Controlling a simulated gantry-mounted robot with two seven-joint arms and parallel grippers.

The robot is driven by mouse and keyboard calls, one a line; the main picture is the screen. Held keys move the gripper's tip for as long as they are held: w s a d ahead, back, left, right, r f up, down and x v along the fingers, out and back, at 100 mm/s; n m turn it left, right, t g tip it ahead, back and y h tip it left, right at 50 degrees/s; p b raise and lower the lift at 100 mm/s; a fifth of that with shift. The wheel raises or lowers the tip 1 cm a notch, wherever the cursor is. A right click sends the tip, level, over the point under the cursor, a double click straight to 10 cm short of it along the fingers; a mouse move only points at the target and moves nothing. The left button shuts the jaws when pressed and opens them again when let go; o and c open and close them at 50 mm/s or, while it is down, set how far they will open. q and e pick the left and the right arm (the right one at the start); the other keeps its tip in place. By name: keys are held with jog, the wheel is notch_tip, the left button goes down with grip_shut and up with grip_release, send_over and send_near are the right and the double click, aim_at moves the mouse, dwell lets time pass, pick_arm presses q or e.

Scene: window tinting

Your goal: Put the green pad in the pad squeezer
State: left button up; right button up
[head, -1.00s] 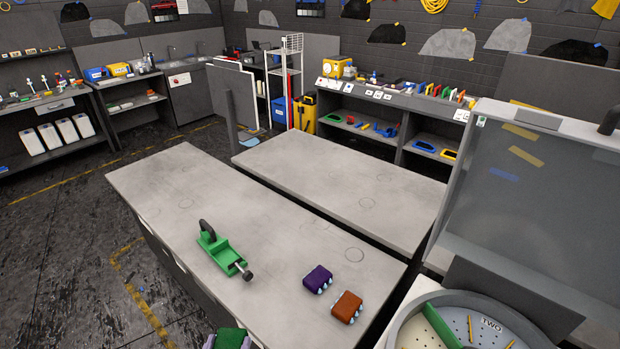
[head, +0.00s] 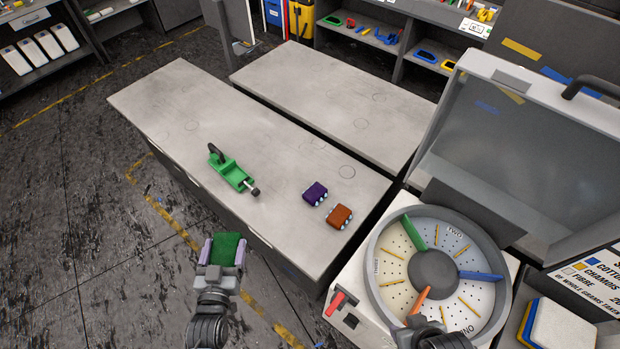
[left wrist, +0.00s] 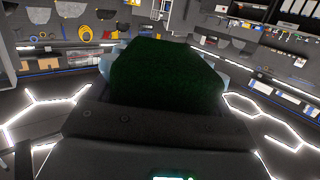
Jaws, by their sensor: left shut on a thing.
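The green pad (head: 224,248) is held between the fingers of my left gripper (head: 222,252), off the near edge of the table and above the floor. In the left wrist view the pad (left wrist: 165,75) fills the middle, dark green, with pale finger parts at both sides. The pad squeezer (head: 231,173) is a green frame with a dark handle and a screw, lying on the grey table (head: 270,170) up and slightly right of my left gripper. My right gripper (head: 428,325) shows only partly at the bottom, before the round machine; its fingers are not clear.
A purple block (head: 315,192) and an orange block (head: 339,215) lie on the table right of the squeezer. A round machine (head: 372,262) with coloured dividers stands at right, its lid raised. A second table (head: 340,95) lies behind. The near table's left part is clear.

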pick_arm(q)
jog(key=w+d+f+m+g+h+b, duration=0.1)
jog(key=w+d+f+m+h+b, duration=0.25)
jog(key=d+f+b, duration=0.7)
jog(key=w+d+f+m+g+h+b, duration=0.1)
jog(key=w+d+f+m+h+b, duration=0.2)
jog(key=d+f+b, duration=0.75)
jog(key=w+d+f+g+h+b, duration=0.1)
jog(key=w+d+f+h+b, duration=0.2)
jog(key=w+d+f+b, duration=0.55)
jog(key=w+d+r+m+g+b, duration=0.1)
jog(key=w+d+b, duration=0.2)
jog(key=b, duration=1)
jog(key=w+h, duration=0.1)
jog(key=w, duration=0.2)
jog(key=shift+r, duration=0.3)
jog(key=shift+m, duration=0.25)
